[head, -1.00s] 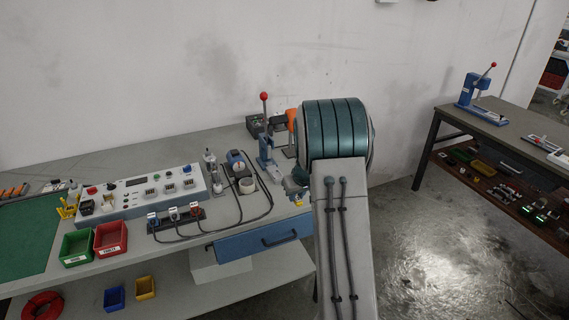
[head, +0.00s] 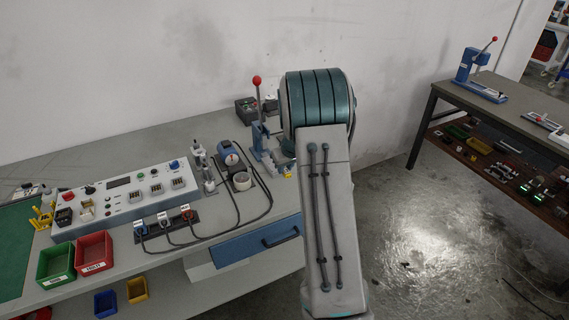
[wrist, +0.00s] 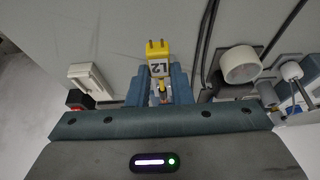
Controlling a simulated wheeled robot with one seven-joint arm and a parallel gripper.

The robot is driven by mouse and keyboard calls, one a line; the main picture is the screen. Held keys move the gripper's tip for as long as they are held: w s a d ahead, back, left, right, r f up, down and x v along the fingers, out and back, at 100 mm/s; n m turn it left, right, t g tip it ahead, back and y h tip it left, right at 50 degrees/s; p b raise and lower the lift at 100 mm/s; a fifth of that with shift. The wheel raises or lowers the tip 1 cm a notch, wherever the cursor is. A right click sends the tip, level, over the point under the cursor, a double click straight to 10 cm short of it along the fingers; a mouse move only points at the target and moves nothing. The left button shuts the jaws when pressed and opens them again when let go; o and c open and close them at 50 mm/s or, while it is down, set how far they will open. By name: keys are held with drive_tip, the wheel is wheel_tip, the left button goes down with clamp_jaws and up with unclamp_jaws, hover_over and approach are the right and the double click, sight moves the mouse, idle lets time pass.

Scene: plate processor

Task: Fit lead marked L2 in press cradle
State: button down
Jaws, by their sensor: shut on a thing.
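The lead's yellow plug (wrist: 158,50), with a white label reading L2 and two prongs, is between the fingers of my gripper (wrist: 160,80) in the wrist view. The gripper is shut on it, and the label appears upside down. In the head view my own arm hides the gripper and the plug. A blue lever press (head: 262,140) with a red ball on its lever stands on the near bench, just left of my arm. Its cradle cannot be made out. A similar blue press (head: 468,68) stands on the far right bench.
Green (head: 56,265) and red (head: 94,254) bins sit at the bench front. Dark cables loop across the bench.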

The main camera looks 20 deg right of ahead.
sight(286, 173)
wheel_tip(286, 173, down, 3)
drive_tip(key=shift+f+b, duration=0.1)
drive_tip(key=shift+b, duration=0.45)
drive_tip(key=shift+w+a+p, duration=0.2)
drive_tip(key=shift+w+p, duration=0.7)
drive_tip(key=shift+w, duration=4.1)
drive_tip(key=shift+s+b, duration=0.15)
drive_tip(key=shift+b, duration=0.8)
drive_tip(key=shift+f+b, duration=0.3)
drive_tip(key=shift+b, duration=0.1)
drive_tip(key=c, duration=1.3)
unclamp_jaws()
drive_tip(key=shift+o, duration=0.3)
drive_tip(key=b+v, duration=0.1)
drive_tip(key=v, duration=1.2)
drive_tip(key=shift+r+b, duration=0.2)
drive_tip(key=shift+b, duration=0.15)
drive_tip(key=shift+s+r, duration=0.1)
drive_tip(key=shift+r, duration=0.15)
